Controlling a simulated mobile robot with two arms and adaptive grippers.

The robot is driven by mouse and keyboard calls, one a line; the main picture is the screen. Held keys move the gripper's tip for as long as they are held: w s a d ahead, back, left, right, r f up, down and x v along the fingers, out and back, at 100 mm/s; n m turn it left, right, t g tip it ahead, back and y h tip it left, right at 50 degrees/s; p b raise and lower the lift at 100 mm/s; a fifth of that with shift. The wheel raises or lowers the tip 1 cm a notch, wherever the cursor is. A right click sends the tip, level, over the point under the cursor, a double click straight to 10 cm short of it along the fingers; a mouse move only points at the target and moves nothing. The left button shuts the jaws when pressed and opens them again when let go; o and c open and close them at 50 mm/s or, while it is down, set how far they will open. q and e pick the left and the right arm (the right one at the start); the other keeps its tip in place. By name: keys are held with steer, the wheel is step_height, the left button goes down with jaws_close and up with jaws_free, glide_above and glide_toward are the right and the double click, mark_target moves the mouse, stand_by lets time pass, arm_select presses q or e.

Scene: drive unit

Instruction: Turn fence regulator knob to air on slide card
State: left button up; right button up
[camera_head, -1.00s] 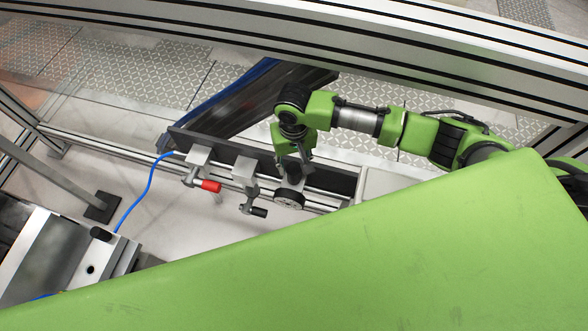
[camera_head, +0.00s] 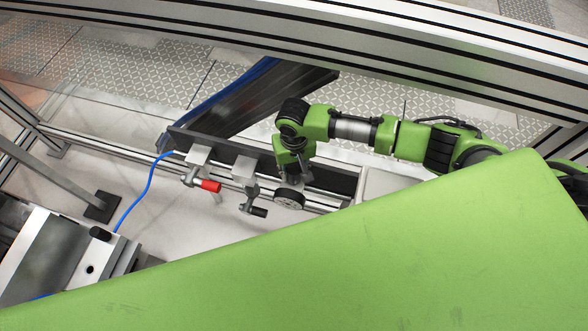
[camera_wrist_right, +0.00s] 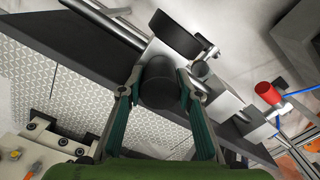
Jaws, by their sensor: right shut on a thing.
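My right gripper (camera_head: 300,172) reaches down from the right onto the rail unit. In the right wrist view its two fingers (camera_wrist_right: 158,84) are shut on a black cylindrical knob (camera_wrist_right: 160,78), one finger on each side. In the head view the gripper mostly hides the knob. The knob's markings cannot be read. My left gripper is not in view.
A red-handled clamp (camera_head: 209,186) and a black-handled clamp (camera_head: 256,211) stand on the rail left of the dial. A blue hose (camera_head: 146,191) runs down at the left. A dark plate (camera_head: 225,146) lies behind the clamps.

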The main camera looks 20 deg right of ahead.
steer(key=shift+o, duration=0.2)
steer(key=shift+r+p, duration=0.1)
steer(key=shift+p, duration=0.3)
steer(key=m+p, duration=0.8)
steer(key=p, duration=0.1)
steer(key=shift+s+a+r+p, duration=0.1)
steer(key=shift+s+p, duration=0.05)
steer(key=shift+p, duration=0.2)
steer(key=m+p, duration=0.1)
steer(key=m, duration=0.2)
steer(key=shift+p, duration=0.4)
steer(key=shift+f+m+p, duration=0.2)
steer(key=shift+m+p, duration=0.55)
steer(key=shift+m, duration=0.75)
steer(key=o, duration=0.8)
